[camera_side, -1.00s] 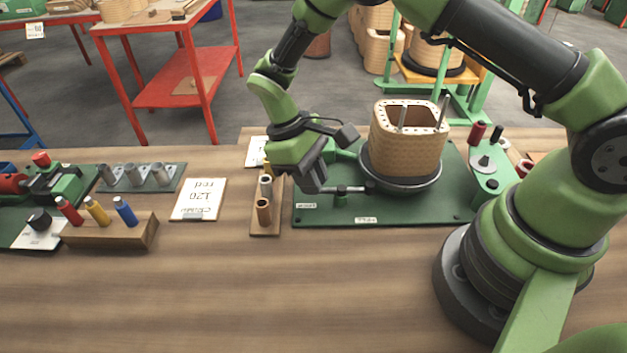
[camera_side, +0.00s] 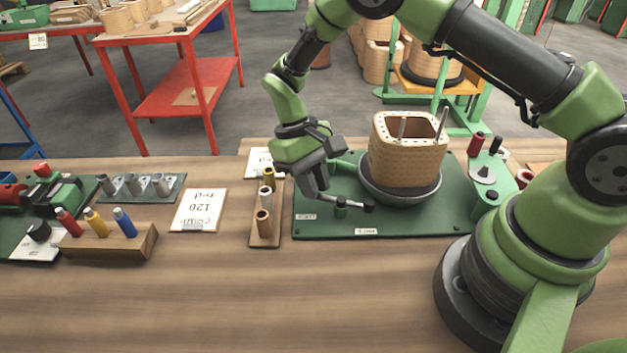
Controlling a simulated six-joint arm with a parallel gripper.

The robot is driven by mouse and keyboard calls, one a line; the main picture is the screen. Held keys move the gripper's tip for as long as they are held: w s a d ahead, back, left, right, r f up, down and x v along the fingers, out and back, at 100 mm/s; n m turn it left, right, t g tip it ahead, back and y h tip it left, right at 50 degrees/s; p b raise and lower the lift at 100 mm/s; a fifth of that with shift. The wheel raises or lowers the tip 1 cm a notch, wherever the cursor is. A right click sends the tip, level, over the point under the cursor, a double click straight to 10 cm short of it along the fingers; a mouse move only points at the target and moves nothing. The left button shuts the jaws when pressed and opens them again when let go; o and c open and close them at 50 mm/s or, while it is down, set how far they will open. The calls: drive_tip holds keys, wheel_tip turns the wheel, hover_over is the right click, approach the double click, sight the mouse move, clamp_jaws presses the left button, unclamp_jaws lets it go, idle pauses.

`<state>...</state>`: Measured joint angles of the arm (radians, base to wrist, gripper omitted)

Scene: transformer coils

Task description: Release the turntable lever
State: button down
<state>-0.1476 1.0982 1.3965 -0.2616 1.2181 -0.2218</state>
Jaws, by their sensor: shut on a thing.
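The turntable (camera_side: 430,192) is a dark round dish on a green base plate (camera_side: 430,222), with a tan wound coil form (camera_side: 400,165) standing upright in it. The turntable lever (camera_side: 354,205) is a thin bar on a small green pivot in front-left of the dish. My gripper (camera_side: 321,193) points down at the plate's left part, shut on the lever's left end. The fingers hide that end.
A wooden holder with several spools (camera_side: 264,228) stands close left of the plate. A white card (camera_side: 199,211) and a wooden block with red, yellow and blue tools (camera_side: 108,242) lie farther left. A green bracket with a red spool (camera_side: 477,146) is at right. The front tabletop is clear.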

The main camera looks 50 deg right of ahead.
drive_tip(key=c, duration=1.1)
unclamp_jaws()
drive_tip(key=v, duration=1)
